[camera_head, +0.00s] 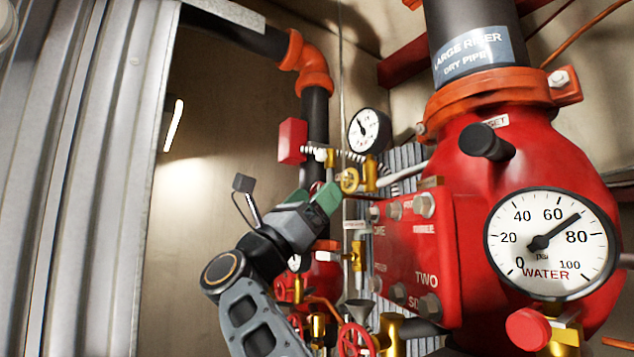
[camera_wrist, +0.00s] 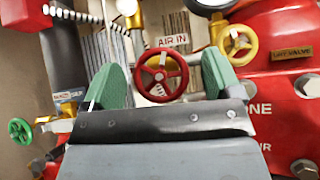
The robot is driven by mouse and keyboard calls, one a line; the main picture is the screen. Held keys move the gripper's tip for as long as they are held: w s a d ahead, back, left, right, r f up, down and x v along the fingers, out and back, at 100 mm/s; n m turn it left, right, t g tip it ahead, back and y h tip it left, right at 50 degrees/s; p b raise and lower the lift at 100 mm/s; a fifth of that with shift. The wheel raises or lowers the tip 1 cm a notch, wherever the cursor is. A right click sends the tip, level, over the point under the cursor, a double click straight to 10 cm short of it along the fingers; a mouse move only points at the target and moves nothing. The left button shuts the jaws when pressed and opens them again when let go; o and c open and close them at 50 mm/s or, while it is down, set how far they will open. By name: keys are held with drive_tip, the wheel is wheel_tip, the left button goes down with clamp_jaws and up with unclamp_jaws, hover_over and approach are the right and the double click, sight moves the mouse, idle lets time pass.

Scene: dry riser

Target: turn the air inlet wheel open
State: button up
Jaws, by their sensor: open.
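The air inlet wheel (camera_wrist: 182,80) is a small red spoked handwheel under a white "AIR IN" label (camera_wrist: 172,41) in the wrist view. My gripper (camera_wrist: 161,77) is open, with one green finger to the left of the wheel and the other to its right. Gaps show between the wheel and both fingers, and I cannot tell exactly how deep the wheel sits between them. The wheel's lower edge meets the gripper's front plate in the picture. In the head view my gripper (camera_head: 325,197) is left of the red valve body and hides most of the wheel.
A yellow handwheel (camera_wrist: 235,42) is close to the right finger; it also shows in the head view (camera_head: 348,180). A green handwheel (camera_wrist: 20,131) is at the left. The red valve body (camera_head: 465,180) with its water gauge (camera_head: 550,243) fills the right. Red handwheels (camera_head: 355,340) are below.

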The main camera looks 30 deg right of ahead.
drive_tip(key=shift+d+r, duration=0.4)
drive_tip(key=c, duration=0.9)
